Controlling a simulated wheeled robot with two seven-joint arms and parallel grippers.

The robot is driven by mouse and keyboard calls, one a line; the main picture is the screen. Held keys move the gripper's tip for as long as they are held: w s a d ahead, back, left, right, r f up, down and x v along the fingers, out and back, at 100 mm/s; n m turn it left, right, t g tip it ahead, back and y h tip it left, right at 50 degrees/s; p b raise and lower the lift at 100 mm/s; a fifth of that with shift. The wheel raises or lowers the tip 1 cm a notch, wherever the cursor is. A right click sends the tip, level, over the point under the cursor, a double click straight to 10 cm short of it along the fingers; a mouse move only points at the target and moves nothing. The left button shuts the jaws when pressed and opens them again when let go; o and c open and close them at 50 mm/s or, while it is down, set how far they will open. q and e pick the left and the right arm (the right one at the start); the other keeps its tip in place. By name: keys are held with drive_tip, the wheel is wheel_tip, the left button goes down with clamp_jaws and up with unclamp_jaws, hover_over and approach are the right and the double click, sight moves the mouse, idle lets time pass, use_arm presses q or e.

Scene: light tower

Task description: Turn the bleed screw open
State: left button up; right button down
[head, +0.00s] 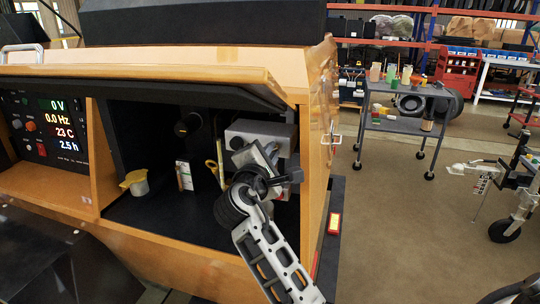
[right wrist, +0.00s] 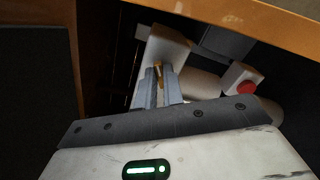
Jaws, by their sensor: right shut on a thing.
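My right gripper (head: 266,160) reaches into the open compartment of the orange light tower, in front of a grey engine part (head: 258,130). In the right wrist view its two grey fingers (right wrist: 158,88) are shut on a small brass-coloured piece, the bleed screw (right wrist: 160,71). The screw sits against a pale block (right wrist: 163,45), and its lower part is hidden between the fingers. In the head view the gripper hides the screw. How far the screw is turned cannot be told. My left gripper is in neither view.
A red knob (right wrist: 249,87) is right of the fingers. A yellow-topped cup (head: 135,182), a small white bottle (head: 184,175) and a yellow loop handle (head: 212,167) are left of the gripper. The raised orange door (head: 150,72) overhangs the compartment; its right wall (head: 314,170) is close to my arm.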

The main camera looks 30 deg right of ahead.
use_arm(q)
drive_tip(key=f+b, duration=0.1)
drive_tip(key=b, duration=0.1)
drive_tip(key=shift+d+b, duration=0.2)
drive_tip(key=shift+b, duration=0.15)
use_arm(e)
drive_tip(key=m, duration=0.6)
drive_tip(key=shift+f, duration=0.1)
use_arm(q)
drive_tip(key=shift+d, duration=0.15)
use_arm(e)
drive_tip(key=shift+m, duration=0.3)
drive_tip(key=c, duration=1.5)
unclamp_jaws()
